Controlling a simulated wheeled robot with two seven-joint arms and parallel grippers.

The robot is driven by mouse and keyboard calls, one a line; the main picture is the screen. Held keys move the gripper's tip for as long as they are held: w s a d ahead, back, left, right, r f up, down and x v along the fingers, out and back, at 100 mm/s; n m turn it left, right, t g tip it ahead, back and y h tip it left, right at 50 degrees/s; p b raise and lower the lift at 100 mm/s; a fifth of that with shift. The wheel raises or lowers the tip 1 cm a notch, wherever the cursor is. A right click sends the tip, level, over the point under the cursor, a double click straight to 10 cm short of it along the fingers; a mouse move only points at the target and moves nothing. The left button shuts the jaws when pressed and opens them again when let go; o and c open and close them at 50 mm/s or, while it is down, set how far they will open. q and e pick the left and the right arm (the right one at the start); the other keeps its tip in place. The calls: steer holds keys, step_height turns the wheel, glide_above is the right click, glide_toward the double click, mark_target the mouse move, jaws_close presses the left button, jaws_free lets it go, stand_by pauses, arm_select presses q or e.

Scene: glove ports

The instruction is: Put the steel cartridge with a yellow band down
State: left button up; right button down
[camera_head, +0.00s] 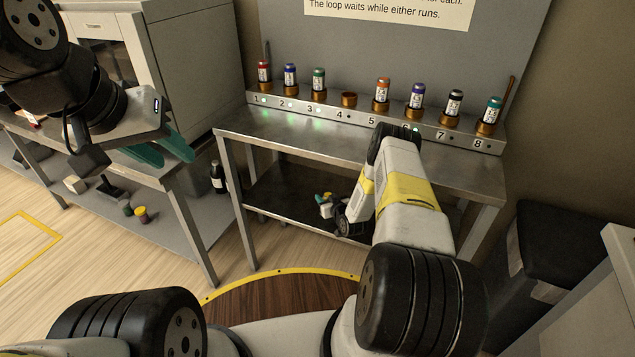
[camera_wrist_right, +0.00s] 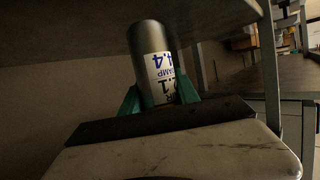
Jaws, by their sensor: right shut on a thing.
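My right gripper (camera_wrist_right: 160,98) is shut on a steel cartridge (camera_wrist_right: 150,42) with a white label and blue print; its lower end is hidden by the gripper. No yellow band shows in the right wrist view. In the head view this gripper (camera_head: 326,205) is small and low, under the bench top, with a bit of yellow between its green fingers. My left gripper (camera_head: 165,150) hangs over the left bench, its green fingers apart and nothing seen between them.
The steel bench (camera_head: 300,135) carries a numbered rack (camera_head: 334,113). Cartridges with coloured bands stand in its sockets, but socket 4 (camera_head: 348,100) is empty. A lower shelf (camera_head: 285,200) lies under the bench. A dark bottle (camera_head: 217,178) and small items stand on the left bench's lower shelf.

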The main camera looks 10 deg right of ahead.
steer(key=shift+w+d, duration=0.25)
steer(key=shift+w, duration=0.6)
steer(key=shift+w+d+f, duration=0.1)
steer(key=shift+w+f, duration=0.1)
steer(key=shift+f, duration=0.7)
steer(key=shift+w+d+f, duration=0.1)
steer(key=shift+w+f, duration=0.05)
steer(key=shift+f, duration=0.75)
steer(key=shift+f, duration=0.1)
steer(key=c, duration=0.9)
jaws_free()
steer(key=shift+f, duration=0.1)
steer(key=shift+s+r, duration=0.1)
steer(key=shift+r, duration=0.1)
steer(key=v, duration=1.2)
